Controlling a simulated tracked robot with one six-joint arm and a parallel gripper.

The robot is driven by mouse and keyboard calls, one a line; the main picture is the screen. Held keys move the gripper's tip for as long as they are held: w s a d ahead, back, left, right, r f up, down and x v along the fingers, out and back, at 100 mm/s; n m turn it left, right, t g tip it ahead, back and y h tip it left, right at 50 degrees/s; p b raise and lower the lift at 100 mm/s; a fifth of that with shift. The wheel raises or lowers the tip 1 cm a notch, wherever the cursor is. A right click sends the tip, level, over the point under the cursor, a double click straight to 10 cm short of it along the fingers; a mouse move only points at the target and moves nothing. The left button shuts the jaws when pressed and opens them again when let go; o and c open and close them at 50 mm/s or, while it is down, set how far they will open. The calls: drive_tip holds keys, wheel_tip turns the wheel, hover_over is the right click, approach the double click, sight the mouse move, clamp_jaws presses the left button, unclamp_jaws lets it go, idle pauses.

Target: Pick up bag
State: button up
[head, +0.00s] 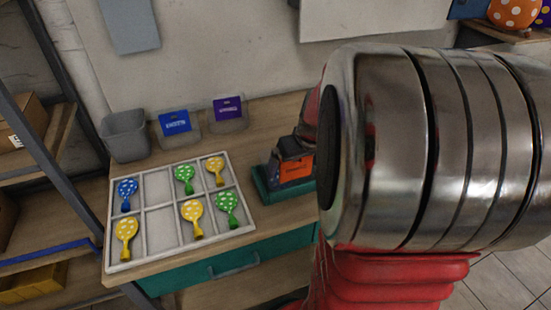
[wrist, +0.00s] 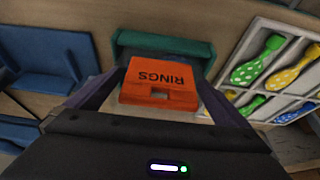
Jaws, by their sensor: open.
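In the head view the orange piece (head: 291,169) shows below my dark gripper (head: 290,150), at a teal holder (head: 262,186) on the wooden table. The holder also shows behind the orange piece in the wrist view (wrist: 165,42). My arm hides the right side of this spot.
A metal shelf rack (head: 50,140) is at the left.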

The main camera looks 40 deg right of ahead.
drive_tip(key=shift+x, duration=0.85)
drive_tip(key=c, duration=1.2)
drive_tip(key=shift+r, duration=0.1)
wheel_tip(320, 180, up, 18)
idle(0.6)
